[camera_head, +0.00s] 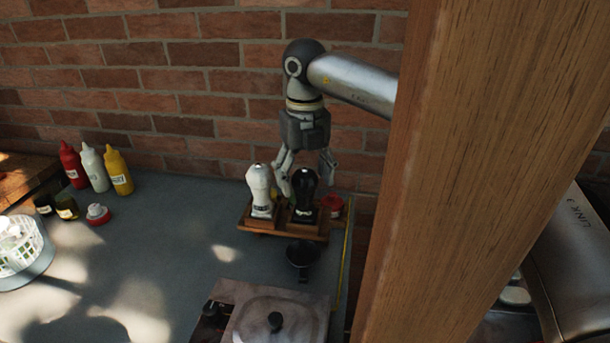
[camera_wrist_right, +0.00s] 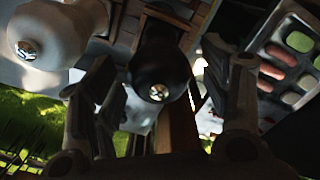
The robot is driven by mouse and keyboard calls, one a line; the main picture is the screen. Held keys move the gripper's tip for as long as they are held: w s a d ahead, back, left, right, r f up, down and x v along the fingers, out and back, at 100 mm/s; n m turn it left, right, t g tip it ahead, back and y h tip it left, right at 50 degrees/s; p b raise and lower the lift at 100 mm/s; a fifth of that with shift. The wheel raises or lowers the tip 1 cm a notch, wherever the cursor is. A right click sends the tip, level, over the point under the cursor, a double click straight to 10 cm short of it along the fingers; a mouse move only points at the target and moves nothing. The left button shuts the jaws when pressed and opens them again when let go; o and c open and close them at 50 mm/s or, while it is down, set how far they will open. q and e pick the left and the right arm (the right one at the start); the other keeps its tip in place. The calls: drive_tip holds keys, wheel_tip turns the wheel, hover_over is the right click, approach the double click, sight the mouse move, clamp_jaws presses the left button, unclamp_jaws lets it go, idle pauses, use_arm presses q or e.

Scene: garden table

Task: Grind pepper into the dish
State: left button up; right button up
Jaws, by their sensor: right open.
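A white mill (camera_head: 261,190) and a black mill (camera_head: 304,192) stand upright side by side on a wooden tray (camera_head: 262,227) near the brick wall. My right gripper (camera_head: 306,178) points down over the black mill, its fingers open on either side of the mill's top. In the right wrist view the black mill (camera_wrist_right: 160,65) shows between the two fingers (camera_wrist_right: 165,115), and the white mill (camera_wrist_right: 45,40) is to the left. I cannot tell whether a finger touches either mill. A small black dish (camera_head: 301,254) with a handle sits in front of the tray. My left gripper is not in view.
Red, white and yellow bottles (camera_head: 94,170) stand at the back left, with small jars (camera_head: 58,207) in front. A white basket (camera_head: 20,247) is at the left edge. A lidded pan (camera_head: 275,318) is at the front. A wooden post (camera_head: 470,170) blocks the right side.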

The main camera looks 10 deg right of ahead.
sight(305, 172)
wheel_tip(305, 172, up, 12)
idle(0.5)
drive_tip(key=shift+f, duration=0.1)
drive_tip(key=shift+c, duration=0.2)
